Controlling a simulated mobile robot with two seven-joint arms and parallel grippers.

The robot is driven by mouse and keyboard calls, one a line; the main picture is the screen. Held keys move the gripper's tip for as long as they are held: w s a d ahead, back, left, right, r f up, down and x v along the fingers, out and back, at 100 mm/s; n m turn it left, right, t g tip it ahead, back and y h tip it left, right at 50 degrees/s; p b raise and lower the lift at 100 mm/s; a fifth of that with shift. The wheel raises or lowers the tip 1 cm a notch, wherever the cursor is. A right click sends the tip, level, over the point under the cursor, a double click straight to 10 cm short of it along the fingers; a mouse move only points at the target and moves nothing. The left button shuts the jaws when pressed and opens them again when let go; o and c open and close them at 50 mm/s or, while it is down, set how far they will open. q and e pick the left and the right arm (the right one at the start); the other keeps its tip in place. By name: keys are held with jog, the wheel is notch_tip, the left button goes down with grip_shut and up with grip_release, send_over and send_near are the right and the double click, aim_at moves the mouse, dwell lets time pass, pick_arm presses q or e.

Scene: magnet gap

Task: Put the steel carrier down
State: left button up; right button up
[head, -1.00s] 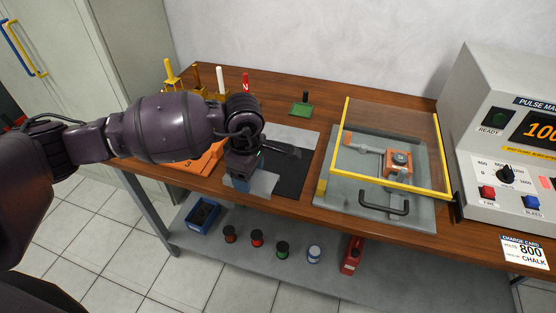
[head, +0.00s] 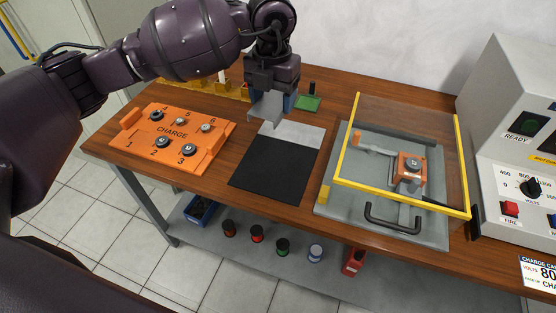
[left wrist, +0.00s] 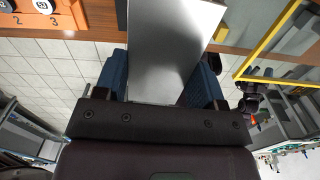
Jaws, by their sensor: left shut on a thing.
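The steel carrier (head: 265,108) is a plain grey metal piece held in my left gripper (head: 271,98). In the left wrist view the carrier (left wrist: 175,45) shows as a broad shiny plate between the two blue fingers of the left gripper (left wrist: 165,80). In the head view it is at the back edge of a light grey panel (head: 298,133), behind a black mat (head: 275,168). I cannot tell whether its lower edge touches the table. My right gripper is not in view.
An orange charge tray (head: 172,134) with several round pucks lies to the left. A fixture with a yellow-framed clear guard (head: 399,185) stands to the right, beside the pulse machine (head: 520,130). A green block (head: 308,103) is close behind the gripper. The black mat is clear.

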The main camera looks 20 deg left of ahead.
pick_arm(q)
jog(key=shift+w+r+n, duration=0.2)
jog(key=shift+r+n, duration=0.05)
jog(key=shift+n, duration=0.05)
jog(key=shift+f, duration=0.1)
jog(key=b, duration=0.2)
send_near(275, 167)
jog(key=shift+f, duration=0.6)
notch_tip(275, 167, down, 6)
jog(key=shift+r+b, duration=0.2)
jog(key=shift+b, duration=0.55)
jog(key=shift+r, duration=0.1)
